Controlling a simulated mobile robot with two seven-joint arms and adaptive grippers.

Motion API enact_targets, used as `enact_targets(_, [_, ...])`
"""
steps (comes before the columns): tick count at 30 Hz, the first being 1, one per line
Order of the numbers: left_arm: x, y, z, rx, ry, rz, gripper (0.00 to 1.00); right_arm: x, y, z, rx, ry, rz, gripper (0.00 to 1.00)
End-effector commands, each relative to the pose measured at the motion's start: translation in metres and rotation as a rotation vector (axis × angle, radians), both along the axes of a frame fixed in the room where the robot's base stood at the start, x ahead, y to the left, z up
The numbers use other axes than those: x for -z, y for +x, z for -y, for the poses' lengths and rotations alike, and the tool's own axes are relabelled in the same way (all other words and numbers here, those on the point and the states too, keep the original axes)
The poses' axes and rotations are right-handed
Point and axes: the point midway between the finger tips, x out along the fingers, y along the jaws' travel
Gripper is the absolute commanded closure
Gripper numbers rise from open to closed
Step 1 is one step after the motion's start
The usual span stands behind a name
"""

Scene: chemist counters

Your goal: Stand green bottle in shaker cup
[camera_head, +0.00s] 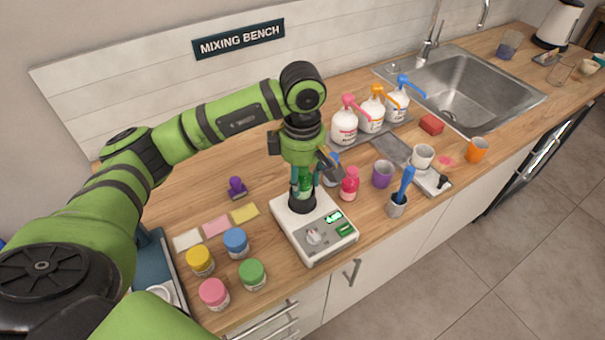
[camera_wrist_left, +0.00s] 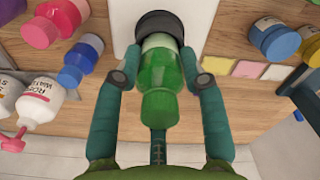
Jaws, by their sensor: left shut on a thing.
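Whether the base touches the cup's floor is hidden. My left gripper (camera_head: 303,192) reaches down from above and is shut on the bottle, its teal fingers on either side in the left wrist view (camera_wrist_left: 160,80). My right gripper is out of view.
Yellow (camera_head: 200,261), blue (camera_head: 236,242), pink (camera_head: 214,293) and green jars (camera_head: 252,274) stand left. Pump bottles (camera_head: 344,127) are behind. Bare counter lies around the purple stamp (camera_head: 237,187).

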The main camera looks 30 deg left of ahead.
Motion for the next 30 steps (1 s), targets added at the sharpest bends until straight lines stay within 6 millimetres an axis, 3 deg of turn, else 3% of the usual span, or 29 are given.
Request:
enact_targets(4, [0.010,0.000,0.000,0.000,-0.001,0.001,0.93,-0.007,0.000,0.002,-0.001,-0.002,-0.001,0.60])
enact_targets(19, [0.019,0.001,0.000,0.001,0.000,0.002,0.93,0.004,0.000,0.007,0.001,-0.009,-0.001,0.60])
enact_targets(20, [0.019,0.001,0.000,0.001,0.000,0.002,0.55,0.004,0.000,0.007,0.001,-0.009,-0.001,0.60])
enact_targets(21, [0.018,0.001,0.000,0.001,0.000,0.002,0.39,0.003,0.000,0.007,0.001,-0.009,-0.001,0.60])
enact_targets(22, [0.018,0.001,0.000,0.001,0.000,0.002,0.35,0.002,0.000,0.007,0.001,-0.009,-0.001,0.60])
enact_targets(30, [0.018,0.000,0.000,0.000,0.000,0.001,0.35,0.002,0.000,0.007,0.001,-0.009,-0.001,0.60])
